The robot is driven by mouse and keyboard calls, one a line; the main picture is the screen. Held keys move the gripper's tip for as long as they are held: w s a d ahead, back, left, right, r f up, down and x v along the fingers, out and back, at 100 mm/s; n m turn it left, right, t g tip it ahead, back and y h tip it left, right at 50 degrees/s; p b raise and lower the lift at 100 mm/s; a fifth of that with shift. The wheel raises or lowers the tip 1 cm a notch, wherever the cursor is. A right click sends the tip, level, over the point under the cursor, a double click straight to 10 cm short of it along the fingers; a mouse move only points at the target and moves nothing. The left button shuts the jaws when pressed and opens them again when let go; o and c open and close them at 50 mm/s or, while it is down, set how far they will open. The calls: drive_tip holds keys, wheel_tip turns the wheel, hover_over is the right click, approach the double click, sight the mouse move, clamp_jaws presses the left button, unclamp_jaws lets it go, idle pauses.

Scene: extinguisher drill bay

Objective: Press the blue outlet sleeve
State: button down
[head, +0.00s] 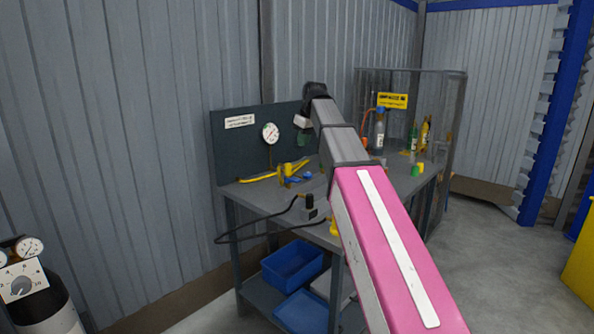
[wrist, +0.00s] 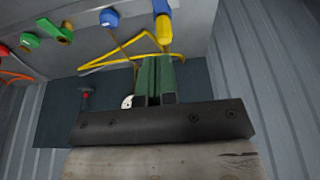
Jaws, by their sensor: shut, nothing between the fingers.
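A yellow fitting with a long yellow arm (head: 262,177) lies on the bench below the gauge, with a blue part (head: 298,180) at its front that looks like the outlet sleeve. In the wrist view a blue piece (wrist: 160,6) joins a yellow end (wrist: 164,30) at the top edge, partly cut off; a separate round blue knob (wrist: 109,18) is left of it. My gripper (wrist: 154,60) is shut and empty, its green fingers just below the yellow end in the picture. I cannot tell whether they touch. In the head view its wrist hangs above the bench; the fingertips are unclear.
A round gauge (head: 270,133) is on the dark back panel (head: 238,150). The grey bench (head: 262,198) also carries a black hose piece (head: 310,202), bottles (head: 379,130) and small coloured parts (head: 418,169). Blue bins (head: 291,264) sit on the lower shelf.

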sight(296, 179)
idle(0.3)
drive_tip(key=x, duration=1.3)
drive_tip(key=shift+s+d+f, duration=0.15)
drive_tip(key=shift+s+d, duration=0.2)
drive_tip(key=shift+s, duration=0.05)
drive_tip(key=shift+f, duration=0.45)
drive_tip(key=shift+f, duration=0.1)
